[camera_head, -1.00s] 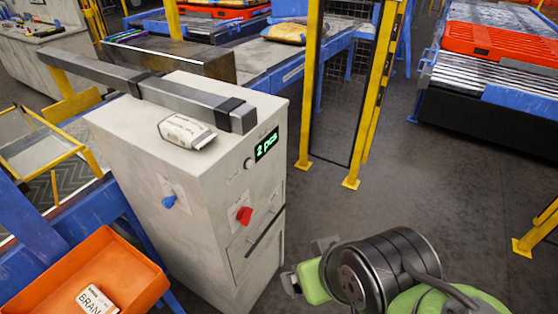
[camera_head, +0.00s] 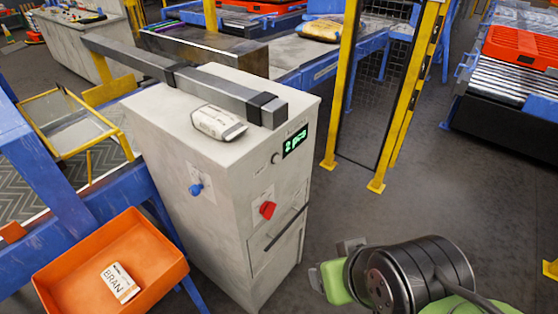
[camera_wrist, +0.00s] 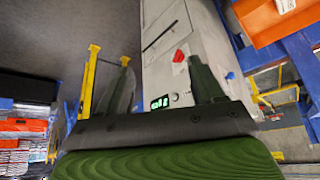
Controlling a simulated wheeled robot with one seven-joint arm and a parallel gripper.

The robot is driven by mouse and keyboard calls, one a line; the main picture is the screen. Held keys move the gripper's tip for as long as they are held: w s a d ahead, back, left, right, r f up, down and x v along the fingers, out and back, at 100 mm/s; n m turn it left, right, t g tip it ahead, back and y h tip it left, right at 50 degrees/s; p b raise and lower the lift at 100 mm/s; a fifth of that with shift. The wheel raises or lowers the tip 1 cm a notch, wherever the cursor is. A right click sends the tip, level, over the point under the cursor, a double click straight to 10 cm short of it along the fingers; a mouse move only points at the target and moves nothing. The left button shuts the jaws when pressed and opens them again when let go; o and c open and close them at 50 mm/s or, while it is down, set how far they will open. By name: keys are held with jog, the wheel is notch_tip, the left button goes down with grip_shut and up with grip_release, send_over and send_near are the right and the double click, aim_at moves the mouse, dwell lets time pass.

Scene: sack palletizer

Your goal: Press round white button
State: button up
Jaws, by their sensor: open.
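The small round white button (camera_head: 275,158) is on the upper front face of the grey-white cabinet (camera_head: 175,150), just left of the green display (camera_head: 295,141) reading "2 pcs". The button also shows in the wrist view (camera_wrist: 174,97), upside down with the cabinet, between my fingers. My gripper (camera_head: 332,264) is at the lower right of the head view, in front of the cabinet and apart from it. In the wrist view its two dark green fingers (camera_wrist: 162,82) are spread with nothing between them.
A red knob (camera_head: 267,209) and a blue knob (camera_head: 196,189) are on the cabinet. A white sack (camera_head: 218,122) and a dark bar lie on top. An orange bin (camera_head: 60,268) holding a BRAN sack (camera_head: 119,283) is at left.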

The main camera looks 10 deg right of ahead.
grip_shut()
dwell(1.4)
